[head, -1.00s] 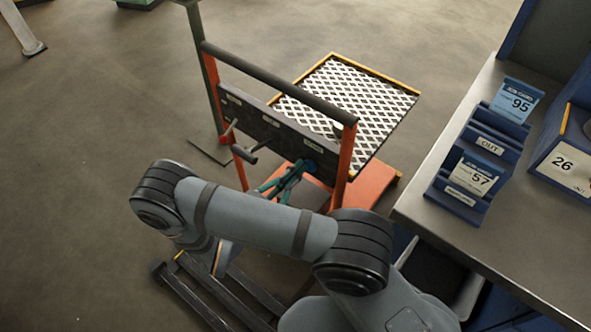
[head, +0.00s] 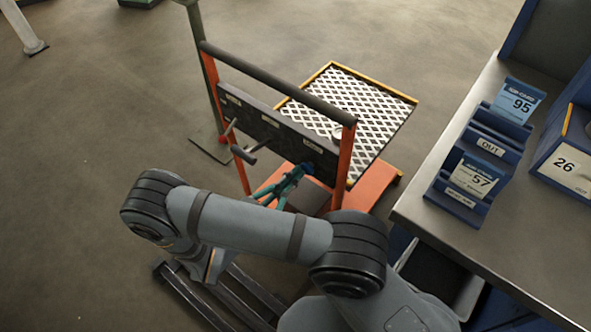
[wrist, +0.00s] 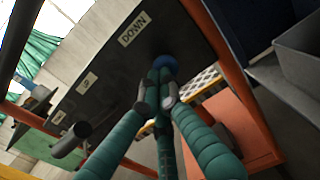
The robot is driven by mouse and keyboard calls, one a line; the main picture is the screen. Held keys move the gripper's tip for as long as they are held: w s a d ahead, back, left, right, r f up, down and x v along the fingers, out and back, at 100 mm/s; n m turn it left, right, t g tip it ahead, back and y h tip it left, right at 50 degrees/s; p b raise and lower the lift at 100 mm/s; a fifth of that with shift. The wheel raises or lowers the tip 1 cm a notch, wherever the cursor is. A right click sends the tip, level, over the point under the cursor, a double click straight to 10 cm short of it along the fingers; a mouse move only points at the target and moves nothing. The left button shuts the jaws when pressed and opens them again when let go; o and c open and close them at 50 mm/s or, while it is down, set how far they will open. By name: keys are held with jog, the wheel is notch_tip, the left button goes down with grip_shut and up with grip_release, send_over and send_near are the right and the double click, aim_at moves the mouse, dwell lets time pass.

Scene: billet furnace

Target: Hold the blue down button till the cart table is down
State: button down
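The cart has an orange frame (head: 346,165) with a dark control panel (head: 270,130). Its table (head: 362,105), a white diamond-patterned plate with yellow edges, stands above the orange base (head: 378,182). The blue button (wrist: 165,64) is by the DOWN label (wrist: 134,28) in the wrist view; it shows small in the head view (head: 308,169). My gripper (wrist: 157,92) has teal fingers drawn together, with nothing seen held. The fingers reach the button and partly cover it; they appear to touch it. How far it is pressed cannot be told.
An UP label (wrist: 88,82) and a dark knob (wrist: 72,138) are on the panel's left side. A grey bench (head: 440,205) with card holders (head: 480,160) stands right of the cart. The floor left of the cart is mostly clear.

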jog(key=b+v, duration=0.1)
jog(key=v, duration=1.1)
jog(key=shift+a, duration=0.25)
jog(key=shift+d+r, duration=0.1)
